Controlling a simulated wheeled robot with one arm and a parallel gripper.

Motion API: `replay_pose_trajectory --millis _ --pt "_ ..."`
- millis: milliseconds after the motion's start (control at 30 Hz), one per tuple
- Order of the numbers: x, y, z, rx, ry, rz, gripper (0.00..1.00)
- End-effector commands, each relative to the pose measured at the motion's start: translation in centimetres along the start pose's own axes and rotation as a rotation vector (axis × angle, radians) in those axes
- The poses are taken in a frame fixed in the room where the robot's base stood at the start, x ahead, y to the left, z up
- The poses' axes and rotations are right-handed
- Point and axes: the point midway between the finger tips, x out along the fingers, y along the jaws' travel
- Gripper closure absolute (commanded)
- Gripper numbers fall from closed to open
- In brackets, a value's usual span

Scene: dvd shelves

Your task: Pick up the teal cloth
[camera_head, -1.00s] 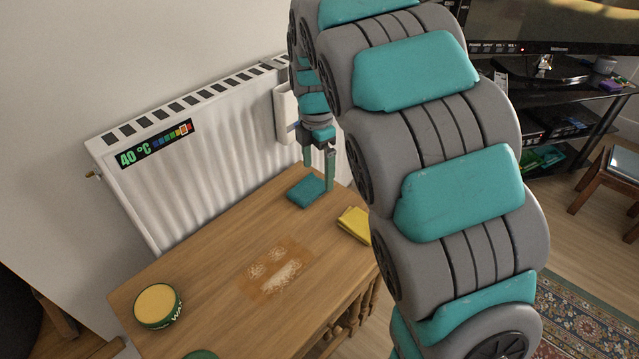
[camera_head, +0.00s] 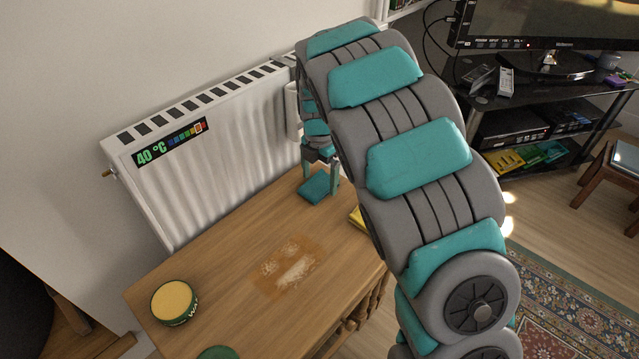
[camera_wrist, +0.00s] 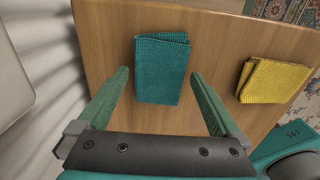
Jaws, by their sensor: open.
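The teal cloth (camera_head: 313,188) lies folded on the wooden table near its far end, by the radiator. In the wrist view the teal cloth (camera_wrist: 162,68) lies just ahead of and partly between my two fingers. My gripper (camera_head: 321,182) points down at the cloth, with its fingers apart. In the wrist view my gripper (camera_wrist: 160,74) is open and empty, one finger to each side of the cloth's lower part. I cannot tell how high the fingertips are above the table.
A yellow cloth (camera_wrist: 275,80) lies to the right of the teal one, partly behind my arm in the head view. The white radiator (camera_head: 215,150) stands along the table's (camera_head: 225,265) far side. A wax tin (camera_head: 174,302) and a pale stained patch (camera_head: 287,268) are nearer.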

Motion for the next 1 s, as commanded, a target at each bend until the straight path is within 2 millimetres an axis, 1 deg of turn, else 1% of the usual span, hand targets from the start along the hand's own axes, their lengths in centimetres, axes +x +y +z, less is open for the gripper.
replay_pose_trajectory --millis 33,100,300,900,933,1000 --pt "0.55 -0.09 -0.03 0.001 0.001 -0.003 0.0" --pt "0.92 -0.07 -0.04 0.001 0.001 -0.002 0.0" --pt "0.92 0.0 -0.01 0.001 -0.001 0.001 0.01" --pt "0.88 0.01 0.0 0.001 -0.001 0.001 0.69" --pt "0.88 0.01 0.0 0.001 -0.001 0.001 0.7" --pt "0.87 0.01 0.0 0.001 -0.001 0.001 0.79"
